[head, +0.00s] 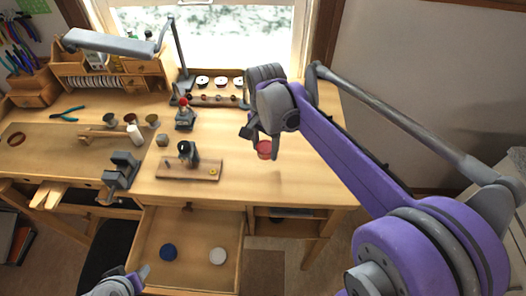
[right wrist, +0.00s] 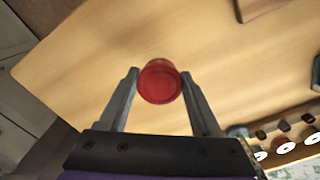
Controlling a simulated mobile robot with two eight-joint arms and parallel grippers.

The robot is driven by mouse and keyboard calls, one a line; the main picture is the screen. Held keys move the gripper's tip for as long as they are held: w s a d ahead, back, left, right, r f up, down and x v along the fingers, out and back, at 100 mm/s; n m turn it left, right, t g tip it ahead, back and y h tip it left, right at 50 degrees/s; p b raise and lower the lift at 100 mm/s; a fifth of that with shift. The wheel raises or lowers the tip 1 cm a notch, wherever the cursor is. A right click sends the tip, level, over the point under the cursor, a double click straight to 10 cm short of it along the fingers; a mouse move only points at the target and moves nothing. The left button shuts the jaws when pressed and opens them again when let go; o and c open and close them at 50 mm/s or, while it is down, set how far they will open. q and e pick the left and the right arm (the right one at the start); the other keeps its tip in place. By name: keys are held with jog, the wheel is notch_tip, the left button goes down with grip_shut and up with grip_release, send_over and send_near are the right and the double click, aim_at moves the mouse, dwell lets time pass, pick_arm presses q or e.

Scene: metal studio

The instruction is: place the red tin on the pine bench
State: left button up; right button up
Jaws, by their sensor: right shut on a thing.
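The red tin (head: 264,150) is between the fingers of my right gripper (head: 262,147), over the right part of the pine bench (head: 310,178). In the right wrist view the red tin (right wrist: 160,82) shows as a round red shape between the two fingertips of the right gripper (right wrist: 158,80), with bare wood beyond it. I cannot tell whether its base touches the wood. My left gripper (head: 138,278) is partly in view at the bottom left, over the open drawer's front left corner; its jaw opening is unclear.
An open drawer (head: 232,222) below the bench holds a blue tin (head: 168,252) and a white tin (head: 218,256). A small board with a dark tool (head: 188,154) lies left of the red tin. A rack (head: 212,101) stands behind. The bench's right end is clear.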

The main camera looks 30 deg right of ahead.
aim_at(264, 163)
jog(key=shift+w+f, duration=0.1)
jog(key=shift+f, duration=2)
jog(key=shift+f, duration=0.15)
jog(key=o, duration=0.9)
jog(key=shift+f, duration=0.1)
jog(key=o, duration=0.5)
jog(key=shift+c, duration=0.2)
notch_tip(264, 163, up, 12)
jog(key=shift+r, duration=0.25)
